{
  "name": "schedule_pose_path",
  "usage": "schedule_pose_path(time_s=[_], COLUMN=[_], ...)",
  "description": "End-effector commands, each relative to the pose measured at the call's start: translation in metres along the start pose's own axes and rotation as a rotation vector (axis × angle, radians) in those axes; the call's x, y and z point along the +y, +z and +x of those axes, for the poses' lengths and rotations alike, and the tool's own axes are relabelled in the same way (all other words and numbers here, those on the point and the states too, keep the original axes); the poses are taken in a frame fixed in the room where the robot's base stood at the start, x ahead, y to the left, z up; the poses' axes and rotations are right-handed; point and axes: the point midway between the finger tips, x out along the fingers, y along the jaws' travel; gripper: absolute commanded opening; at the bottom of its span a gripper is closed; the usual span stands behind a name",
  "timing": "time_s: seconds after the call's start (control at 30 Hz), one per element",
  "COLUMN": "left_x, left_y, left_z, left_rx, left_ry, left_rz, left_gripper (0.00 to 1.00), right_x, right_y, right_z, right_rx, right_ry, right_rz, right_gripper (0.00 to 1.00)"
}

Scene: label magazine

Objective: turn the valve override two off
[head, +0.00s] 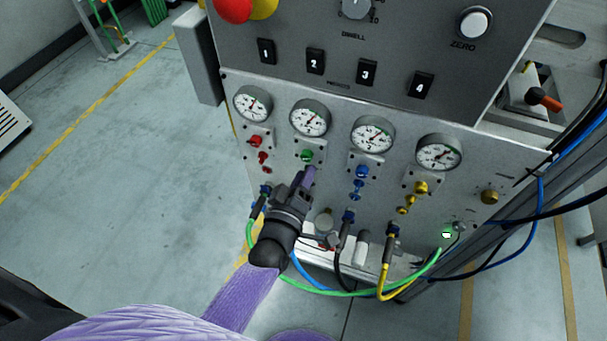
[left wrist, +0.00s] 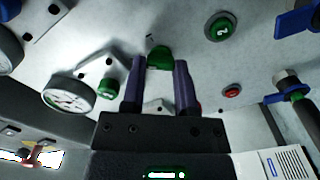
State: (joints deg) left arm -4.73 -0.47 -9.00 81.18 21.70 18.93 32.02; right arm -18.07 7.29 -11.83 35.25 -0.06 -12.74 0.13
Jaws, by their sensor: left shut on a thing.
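The valve override two, a green handle (left wrist: 158,57), shows between the fingertips in the left wrist view. In the head view it is hidden behind my gripper. My left gripper (head: 309,174) reaches the second column of the panel from below. In the left wrist view its two purple fingers (left wrist: 160,68) are shut on the green handle, one on each side. A green knob (head: 307,155) sits just above the gripper, under the second gauge (head: 310,118). The handle's exact angle is hard to tell. My right gripper is not in view.
Red (head: 263,158), blue (head: 357,188) and yellow (head: 405,203) override handles stand in neighbouring columns. Hoses with couplings, such as a yellow one (head: 385,270), hang below. In the left wrist view a green button (left wrist: 219,27) and a red button (left wrist: 232,91) lie to the right.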

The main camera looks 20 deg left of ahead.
Motion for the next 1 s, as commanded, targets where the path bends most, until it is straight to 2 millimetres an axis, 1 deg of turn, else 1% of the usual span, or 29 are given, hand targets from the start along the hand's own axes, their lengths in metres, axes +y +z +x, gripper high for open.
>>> schedule_pose_path(time_s=[0.2, 0.5, 0.73, 1.0], left_x=[-0.0016, -0.003, -0.0031, -0.0032], left_y=[0.0006, 0.0012, 0.0014, 0.0013], left_z=[-0.0003, -0.0005, -0.0005, -0.0005], left_rx=[-0.002, -0.002, -0.002, -0.002], left_ry=[-0.002, -0.003, -0.002, -0.003], left_rz=[-0.197, -0.436, -0.556, -0.624], left_gripper=[0.0, 0.0, 0.0, 0.0], right_x=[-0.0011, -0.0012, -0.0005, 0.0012], right_y=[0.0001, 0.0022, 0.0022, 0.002], right_z=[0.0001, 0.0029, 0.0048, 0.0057], right_rx=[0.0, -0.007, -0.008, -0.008], right_ry=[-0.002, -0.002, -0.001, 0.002], right_rz=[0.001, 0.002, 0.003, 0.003], right_gripper=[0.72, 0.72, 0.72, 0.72])
